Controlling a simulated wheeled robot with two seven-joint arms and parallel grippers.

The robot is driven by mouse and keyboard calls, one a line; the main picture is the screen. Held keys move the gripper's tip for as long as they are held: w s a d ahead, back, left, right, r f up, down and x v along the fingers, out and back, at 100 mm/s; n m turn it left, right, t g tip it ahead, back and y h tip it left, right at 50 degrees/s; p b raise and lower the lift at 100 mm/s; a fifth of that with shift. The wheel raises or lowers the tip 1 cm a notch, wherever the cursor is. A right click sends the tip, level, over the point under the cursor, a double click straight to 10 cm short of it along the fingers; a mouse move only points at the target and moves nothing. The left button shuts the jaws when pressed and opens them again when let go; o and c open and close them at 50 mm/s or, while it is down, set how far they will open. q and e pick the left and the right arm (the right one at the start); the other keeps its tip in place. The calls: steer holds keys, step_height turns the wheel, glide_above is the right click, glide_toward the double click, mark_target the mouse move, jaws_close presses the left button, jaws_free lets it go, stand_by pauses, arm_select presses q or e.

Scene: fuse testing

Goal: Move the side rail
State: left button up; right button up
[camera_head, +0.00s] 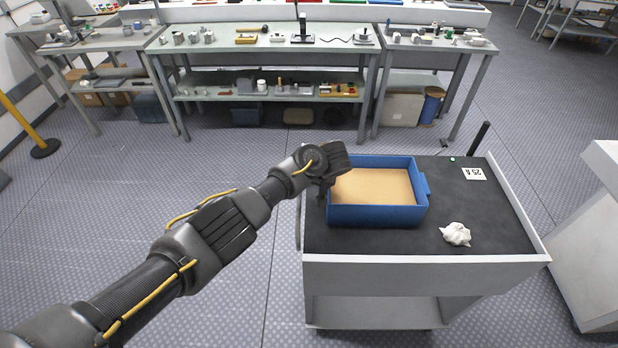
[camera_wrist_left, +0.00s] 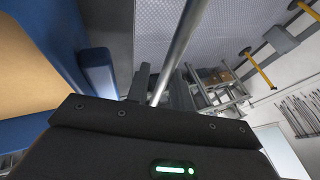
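A slim grey metal rail (camera_head: 298,222) runs along the left side of the grey cart (camera_head: 425,273). In the left wrist view, a round metal bar (camera_wrist_left: 178,50) that looks like this rail runs down behind the dark gripper body. My left gripper (camera_head: 323,190) is at the left edge of the blue bin, above the rail's side of the cart. In the left wrist view, a dark finger (camera_wrist_left: 139,82) shows right beside the bar. Whether the fingers touch or enclose it is hidden. My right gripper is not in view.
A blue bin (camera_head: 375,216) with a tan bottom stands on the black cart top (camera_head: 487,215). A black upright handle (camera_head: 483,138) rises at the back right. Workbenches (camera_head: 270,72) stand behind; the floor between is clear.

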arm_select(q)
steer(key=b+v, duration=0.1)
steer(key=v, duration=0.9)
steer(key=shift+b, duration=0.3)
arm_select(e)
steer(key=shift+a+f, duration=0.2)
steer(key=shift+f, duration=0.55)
arm_select(q)
steer(key=shift+r, duration=0.15)
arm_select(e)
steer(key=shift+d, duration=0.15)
arm_select(q)
steer(key=p+x, duration=0.1)
steer(key=x, duration=0.9)
steer(key=shift+w+f+p, duration=0.2)
steer(key=shift+f+p, duration=0.05)
steer(key=shift+p, duration=0.05)
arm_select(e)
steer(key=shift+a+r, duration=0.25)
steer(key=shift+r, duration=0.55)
